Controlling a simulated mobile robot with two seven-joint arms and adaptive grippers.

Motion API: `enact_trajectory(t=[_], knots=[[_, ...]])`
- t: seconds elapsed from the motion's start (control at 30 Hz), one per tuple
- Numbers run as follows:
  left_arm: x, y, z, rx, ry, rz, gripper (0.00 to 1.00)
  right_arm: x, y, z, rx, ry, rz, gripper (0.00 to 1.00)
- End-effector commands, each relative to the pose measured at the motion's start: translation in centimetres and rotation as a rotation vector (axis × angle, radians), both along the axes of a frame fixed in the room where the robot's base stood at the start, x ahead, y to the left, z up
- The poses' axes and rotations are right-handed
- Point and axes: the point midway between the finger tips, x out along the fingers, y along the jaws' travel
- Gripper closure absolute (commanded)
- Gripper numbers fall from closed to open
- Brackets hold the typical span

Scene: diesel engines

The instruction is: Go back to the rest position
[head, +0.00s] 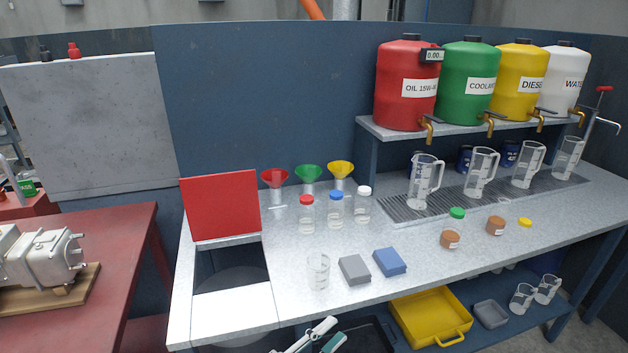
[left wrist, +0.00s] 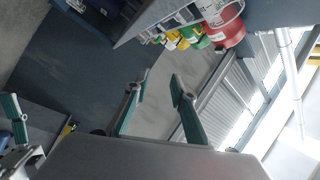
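My left gripper (head: 322,338) shows at the bottom edge of the head view, in front of the workbench's front edge. Only part of it is in the picture. In the left wrist view its two fingers (left wrist: 160,92) stand apart with nothing between them, so it is open and empty. It touches nothing that I can see. My right gripper is not clearly in the head view.
The grey workbench (head: 300,255) carries a red panel (head: 222,205), bottles, funnels, a grey block (head: 354,269) and a blue block (head: 389,261). Drums stand on a raised shelf (head: 385,131). A yellow tray (head: 430,316) sits below. A red table (head: 115,265) stands left.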

Motion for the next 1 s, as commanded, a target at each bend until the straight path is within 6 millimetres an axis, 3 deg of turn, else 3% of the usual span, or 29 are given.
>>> enact_trajectory(t=[0.23, 0.4, 0.5, 0.7, 1.0], knots=[[-3.3, 10.5, -8.4, -0.184, 0.521, 0.341, 0.75, 0.0, 0.0, 0.0, 0.0, 0.0, 0.0, 0.49], [-8.8, 18.2, -14.4, -0.295, 0.843, 0.567, 0.75, 0.0, 0.0, 0.0, 0.0, 0.0, 0.0, 0.49], [-12.3, 21.6, -16.8, -0.338, 0.981, 0.672, 0.75, 0.0, 0.0, 0.0, 0.0, 0.0, 0.0, 0.49], [-16.6, 25.2, -19.0, -0.385, 1.124, 0.787, 0.75, 0.0, 0.0, 0.0, 0.0, 0.0, 0.0, 0.49], [-17.2, 25.7, -19.3, -0.39, 1.144, 0.803, 0.75, 0.0, 0.0, 0.0, 0.0, 0.0, 0.0, 0.49]])
